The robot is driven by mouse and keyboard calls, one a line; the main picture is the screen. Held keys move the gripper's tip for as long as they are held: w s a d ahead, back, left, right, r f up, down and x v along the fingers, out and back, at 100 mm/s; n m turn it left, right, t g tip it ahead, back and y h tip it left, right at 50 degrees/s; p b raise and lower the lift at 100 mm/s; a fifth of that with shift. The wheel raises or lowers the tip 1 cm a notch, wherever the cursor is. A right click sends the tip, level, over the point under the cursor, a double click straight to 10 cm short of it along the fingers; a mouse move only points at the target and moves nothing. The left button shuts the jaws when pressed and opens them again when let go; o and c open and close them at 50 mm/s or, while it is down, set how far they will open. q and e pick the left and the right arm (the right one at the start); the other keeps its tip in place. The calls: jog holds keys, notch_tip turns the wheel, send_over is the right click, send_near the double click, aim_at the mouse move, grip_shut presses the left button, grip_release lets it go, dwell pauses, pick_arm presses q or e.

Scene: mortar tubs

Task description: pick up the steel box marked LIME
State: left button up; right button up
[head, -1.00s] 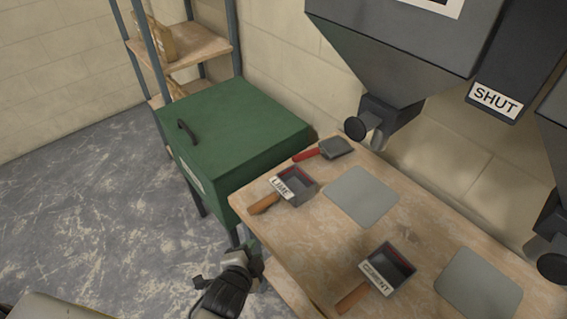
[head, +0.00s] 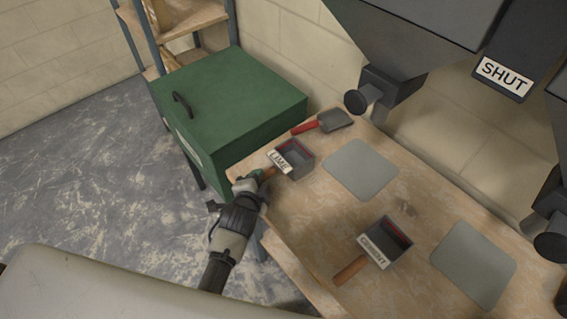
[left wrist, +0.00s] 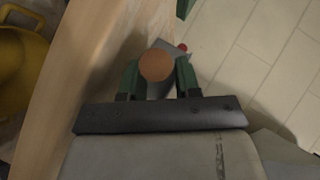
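The steel box marked LIME (head: 298,156) sits on the bench near its left end, its white label facing my side and its wooden handle pointing at my left gripper. My left gripper (head: 262,176) is at that handle. In the left wrist view, the round orange end of the handle (left wrist: 157,65) lies between the two green fingers (left wrist: 157,80), which stand apart on either side of it. I see no clear grip on it. The box is mostly hidden behind the handle there. My right gripper is not in view.
A similar box marked CEMENT (head: 386,241) sits on the wooden bench (head: 315,228) to the right. Grey plates (head: 361,170) are on the bench. A green cabinet (head: 230,100) stands left; hoppers hang above.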

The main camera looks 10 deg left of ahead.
pick_arm(q)
jog(key=shift+w+f, duration=0.25)
jog(key=shift+w, duration=0.3)
grip_shut()
